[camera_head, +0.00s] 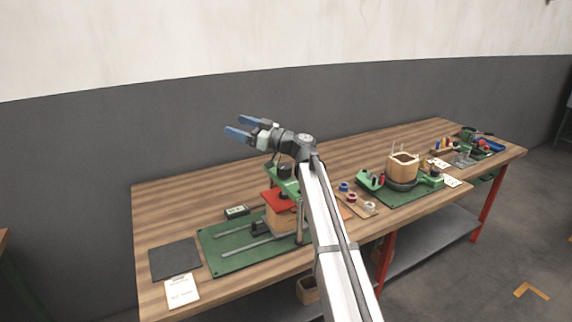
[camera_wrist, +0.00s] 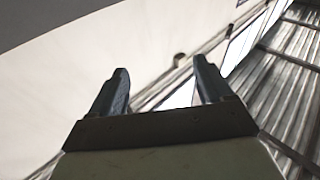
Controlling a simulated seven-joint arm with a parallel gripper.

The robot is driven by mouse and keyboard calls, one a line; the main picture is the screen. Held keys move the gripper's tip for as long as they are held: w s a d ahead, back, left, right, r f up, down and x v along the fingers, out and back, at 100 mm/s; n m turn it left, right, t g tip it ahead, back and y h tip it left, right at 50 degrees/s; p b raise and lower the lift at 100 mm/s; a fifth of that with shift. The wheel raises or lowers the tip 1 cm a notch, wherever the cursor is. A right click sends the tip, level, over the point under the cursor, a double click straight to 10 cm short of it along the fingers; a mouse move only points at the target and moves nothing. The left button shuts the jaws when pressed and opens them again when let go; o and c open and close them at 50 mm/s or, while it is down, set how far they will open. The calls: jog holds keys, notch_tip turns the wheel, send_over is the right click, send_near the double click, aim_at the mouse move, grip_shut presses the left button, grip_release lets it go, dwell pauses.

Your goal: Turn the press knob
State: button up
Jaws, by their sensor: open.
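The press stands on a green baseplate (camera_head: 228,240) on the left part of the workbench. Its green upper frame (camera_head: 285,181) is partly hidden behind my arm, and a red plate (camera_head: 280,200) sits below it over a wooden block (camera_head: 278,219). I cannot clearly pick out the press knob; it may be the dark part near the top, by my wrist. My gripper (camera_head: 238,127) is open and empty, raised above the press and pointing left. In the wrist view its two blue fingers (camera_wrist: 160,88) are apart with only wall and ceiling beyond.
A dark mat (camera_head: 174,260), a paper card (camera_head: 181,290) and a small meter (camera_head: 237,211) lie near the press. To the right are coloured spools (camera_head: 351,196) and a wooden coil former (camera_head: 402,167) on a green fixture. The bench's back left is clear.

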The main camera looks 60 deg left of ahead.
notch_tip(320, 180, down, 2)
jog(key=m+t+y, duration=0.3)
jog(key=t, duration=0.1)
jog(key=m+t+h, duration=0.5)
jog(key=m+t, duration=1)
jog(key=t, duration=0.7)
send_near(285, 170)
jog(key=x, duration=1.4)
jog(key=shift+s+a, duration=0.25)
jog(key=shift+a, duration=0.2)
jog(key=c, duration=1)
jog(key=shift+o, duration=0.2)
jog(key=shift+y, duration=0.3)
